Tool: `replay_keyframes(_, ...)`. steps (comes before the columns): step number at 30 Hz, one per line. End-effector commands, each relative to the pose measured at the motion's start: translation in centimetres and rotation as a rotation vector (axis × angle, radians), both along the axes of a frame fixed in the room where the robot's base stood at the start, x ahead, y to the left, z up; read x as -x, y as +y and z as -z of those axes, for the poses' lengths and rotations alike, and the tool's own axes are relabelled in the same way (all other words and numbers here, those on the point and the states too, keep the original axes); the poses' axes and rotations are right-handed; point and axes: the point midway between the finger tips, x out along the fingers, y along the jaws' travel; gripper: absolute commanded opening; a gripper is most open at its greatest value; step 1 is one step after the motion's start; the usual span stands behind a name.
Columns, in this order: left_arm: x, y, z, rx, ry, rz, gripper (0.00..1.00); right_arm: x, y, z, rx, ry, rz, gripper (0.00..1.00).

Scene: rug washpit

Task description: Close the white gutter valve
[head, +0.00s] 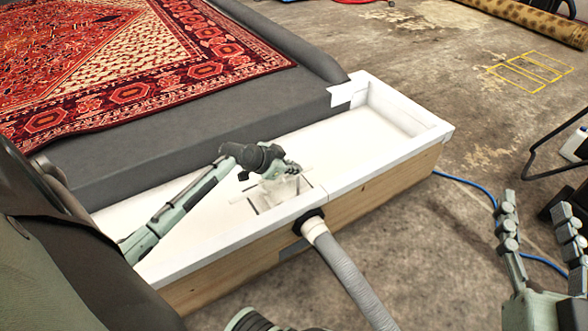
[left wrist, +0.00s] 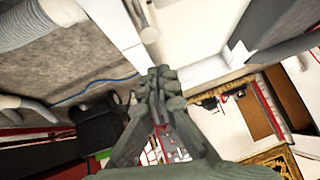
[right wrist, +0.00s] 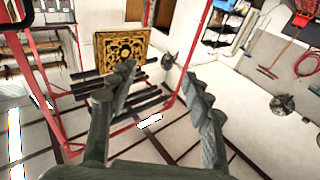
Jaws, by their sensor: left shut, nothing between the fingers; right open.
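The white gutter (head: 222,204) is a long trough with a wooden outer side. A square sump recess (head: 262,200) is set in its floor beside the grey hose outlet. Pale, partly see-through plates show at this recess, under and beside my left gripper (head: 291,166). I cannot tell which part is the valve or how far it is open. My left gripper is shut and empty, low over the recess; I cannot tell whether it touches anything. The left wrist view shows its fingers together (left wrist: 158,84). My right gripper (head: 538,225) is open and empty over the floor; its fingers are spread in the right wrist view (right wrist: 160,100).
A grey corrugated hose (head: 350,280) runs from the gutter's outer side towards me. A red patterned rug (head: 110,65) lies on the grey platform (head: 190,130) behind the gutter. A blue hose (head: 470,184) lies on the floor.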

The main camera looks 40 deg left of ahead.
Motion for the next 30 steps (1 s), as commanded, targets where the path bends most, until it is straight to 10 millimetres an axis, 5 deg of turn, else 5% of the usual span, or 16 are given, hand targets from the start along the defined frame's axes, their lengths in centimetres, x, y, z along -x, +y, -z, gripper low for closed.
replay_keyframes(11,0.0,0.0,0.3,0.0,0.0,0.0,0.0,0.1,0.1,-0.2,-0.006,-0.012,-0.002,0.5)
replay_keyframes(21,0.0,0.1,5.0,-0.001,0.003,0.0,0.0,2.0,0.7,-5.9,-0.144,-0.319,-0.026,0.5)
replay_keyframes(30,0.1,0.0,5.9,0.0,0.005,0.0,0.0,2.4,0.2,-7.2,-0.165,-0.392,-0.02,0.5)
